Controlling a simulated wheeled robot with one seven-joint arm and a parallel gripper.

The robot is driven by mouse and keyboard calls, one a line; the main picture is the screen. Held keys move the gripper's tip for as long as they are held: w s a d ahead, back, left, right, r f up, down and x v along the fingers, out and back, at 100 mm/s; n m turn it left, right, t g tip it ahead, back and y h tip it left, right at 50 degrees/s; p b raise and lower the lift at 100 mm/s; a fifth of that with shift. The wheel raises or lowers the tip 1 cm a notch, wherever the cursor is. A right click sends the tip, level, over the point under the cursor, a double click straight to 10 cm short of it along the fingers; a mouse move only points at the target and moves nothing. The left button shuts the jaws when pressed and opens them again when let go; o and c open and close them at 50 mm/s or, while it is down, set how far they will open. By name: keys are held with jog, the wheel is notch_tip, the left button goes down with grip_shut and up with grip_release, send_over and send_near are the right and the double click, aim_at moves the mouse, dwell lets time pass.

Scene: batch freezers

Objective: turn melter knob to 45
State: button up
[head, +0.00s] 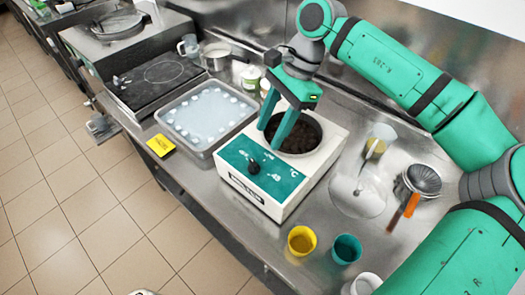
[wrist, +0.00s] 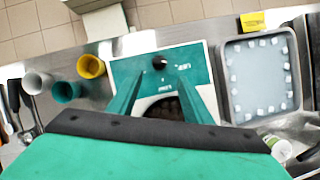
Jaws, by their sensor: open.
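The melter (head: 284,190) is a white box with a teal top panel and a round well of dark contents, standing on the steel counter. Its black knob (head: 253,167) sits on the teal panel at the front; it also shows in the wrist view (wrist: 159,63), above and between my fingers. My gripper (head: 282,137) is open and empty, its two teal fingers pointing down over the near side of the well, behind the knob. The fingers appear apart from the knob. The markings around the knob are too small to read for certain.
A tray of clear liquid with white pieces (head: 165,127) stands left of the melter, with a yellow note (head: 160,145) at its edge. A yellow cup (head: 301,240) and a teal cup (head: 346,248) stand at the right front.

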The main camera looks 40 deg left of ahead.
aim_at(254, 163)
jog(key=x, duration=0.9)
jog(key=shift+s+a+f, duration=0.15)
jog(key=shift+s+a, duration=0.05)
jog(key=shift+s, duration=0.2)
jog(key=c, duration=1.1)
